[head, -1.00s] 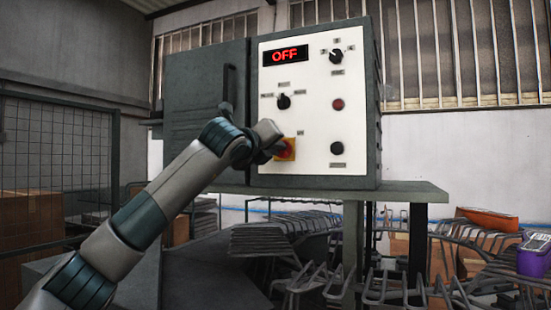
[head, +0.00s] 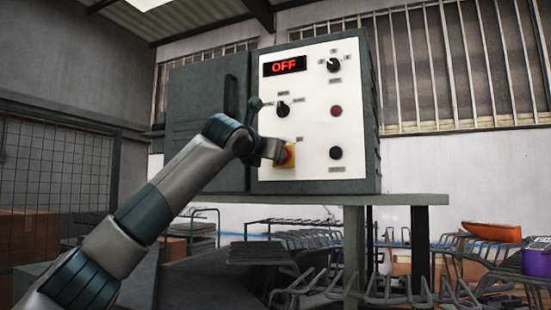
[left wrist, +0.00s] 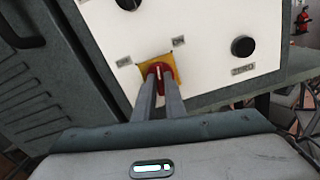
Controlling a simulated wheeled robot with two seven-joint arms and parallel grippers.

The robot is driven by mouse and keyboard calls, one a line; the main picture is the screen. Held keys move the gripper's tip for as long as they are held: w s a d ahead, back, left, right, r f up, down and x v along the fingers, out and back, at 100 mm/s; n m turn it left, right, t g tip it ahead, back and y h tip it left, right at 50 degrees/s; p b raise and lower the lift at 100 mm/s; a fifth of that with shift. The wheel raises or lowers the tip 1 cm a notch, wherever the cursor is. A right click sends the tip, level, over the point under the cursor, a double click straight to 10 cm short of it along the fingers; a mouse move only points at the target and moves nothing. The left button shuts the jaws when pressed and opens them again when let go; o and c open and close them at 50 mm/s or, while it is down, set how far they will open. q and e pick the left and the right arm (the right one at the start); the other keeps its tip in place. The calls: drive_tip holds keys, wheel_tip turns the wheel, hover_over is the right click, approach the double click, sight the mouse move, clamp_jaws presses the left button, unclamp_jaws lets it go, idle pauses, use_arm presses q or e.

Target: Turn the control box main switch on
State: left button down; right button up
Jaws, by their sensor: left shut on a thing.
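The control box (head: 313,180) has a white front panel, and its display (head: 286,66) reads OFF in red. The main switch (head: 289,155) is a red knob on a yellow plate at the panel's lower left. In the left wrist view the red knob (left wrist: 160,70) sits between the fingertips of my left gripper (left wrist: 159,85), with OFF and ON labels beside the yellow plate. My left gripper also shows in the head view (head: 281,154), shut on the knob; my wrist hides part of the plate. My right gripper is not in view.
A black selector knob (head: 283,109) is just above the switch. Another knob (head: 334,64), a red round button (head: 336,111) and a black knob (head: 336,153) are to the right. The box stands on a table (head: 420,199). Metal racks (head: 390,290) stand below.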

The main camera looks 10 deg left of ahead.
use_arm(q)
drive_tip(key=shift+m, duration=3.3)
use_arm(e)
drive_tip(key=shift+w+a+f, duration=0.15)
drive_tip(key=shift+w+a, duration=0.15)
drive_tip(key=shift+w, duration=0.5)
use_arm(q)
drive_tip(key=shift+d, duration=0.1)
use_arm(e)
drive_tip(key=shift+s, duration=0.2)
use_arm(q)
drive_tip(key=c, duration=1.8)
unclamp_jaws()
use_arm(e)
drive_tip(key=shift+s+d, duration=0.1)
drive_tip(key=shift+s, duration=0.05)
use_arm(q)
drive_tip(key=shift+s+b, duration=0.1)
drive_tip(key=shift+b, duration=0.2)
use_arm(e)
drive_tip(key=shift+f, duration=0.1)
